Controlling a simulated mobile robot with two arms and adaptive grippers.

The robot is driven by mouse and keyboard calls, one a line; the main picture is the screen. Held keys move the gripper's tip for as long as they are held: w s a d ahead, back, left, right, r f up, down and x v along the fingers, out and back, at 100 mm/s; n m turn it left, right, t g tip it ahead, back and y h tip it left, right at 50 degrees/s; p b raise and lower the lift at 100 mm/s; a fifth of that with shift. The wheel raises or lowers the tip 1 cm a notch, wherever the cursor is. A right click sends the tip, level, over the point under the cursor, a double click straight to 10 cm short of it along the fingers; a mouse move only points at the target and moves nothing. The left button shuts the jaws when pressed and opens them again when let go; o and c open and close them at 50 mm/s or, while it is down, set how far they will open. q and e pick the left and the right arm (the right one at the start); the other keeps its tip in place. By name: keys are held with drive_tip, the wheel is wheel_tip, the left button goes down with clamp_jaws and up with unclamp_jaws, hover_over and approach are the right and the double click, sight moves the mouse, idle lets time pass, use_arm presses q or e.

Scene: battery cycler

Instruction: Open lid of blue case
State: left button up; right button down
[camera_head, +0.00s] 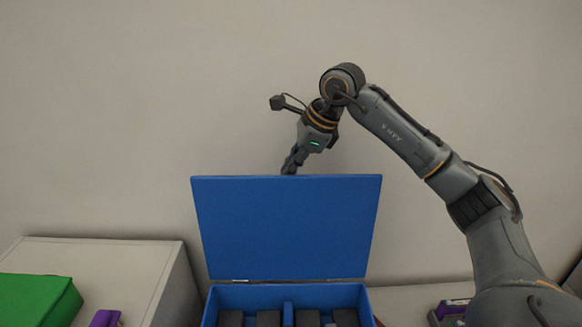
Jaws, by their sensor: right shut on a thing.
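The blue case (210,310) stands at the bottom middle of the head view. Its blue lid (286,228) stands upright, hinged along the back edge of the case. Several dark blocks sit inside the case, in compartments on both sides of a blue divider. My right gripper (290,166) reaches down to the lid's top edge and is shut on it; its fingertips are partly hidden behind the lid. My left gripper is not in view.
A white box or cabinet (112,255) stands at the left, with a green case (38,300) and a purple object (105,318) near it. Another purple item (452,309) lies in a dark holder at the lower right. A plain wall is behind.

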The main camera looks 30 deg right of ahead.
drive_tip(key=f, duration=0.2)
drive_tip(key=shift+s+a+f+g, duration=0.25)
drive_tip(key=shift+s+f+g, duration=0.05)
drive_tip(key=shift+s+g, duration=0.1)
drive_tip(key=c, duration=1.4)
unclamp_jaws()
drive_tip(key=shift+o, duration=0.2)
drive_tip(key=shift+s+r, duration=0.1)
drive_tip(key=shift+s, duration=0.05)
drive_tip(key=shift+r, duration=0.1)
drive_tip(key=v, duration=1.3)
drive_tip(key=shift+r+t, duration=0.4)
drive_tip(key=shift+r, duration=0.1)
drive_tip(key=shift+a+f, duration=0.1)
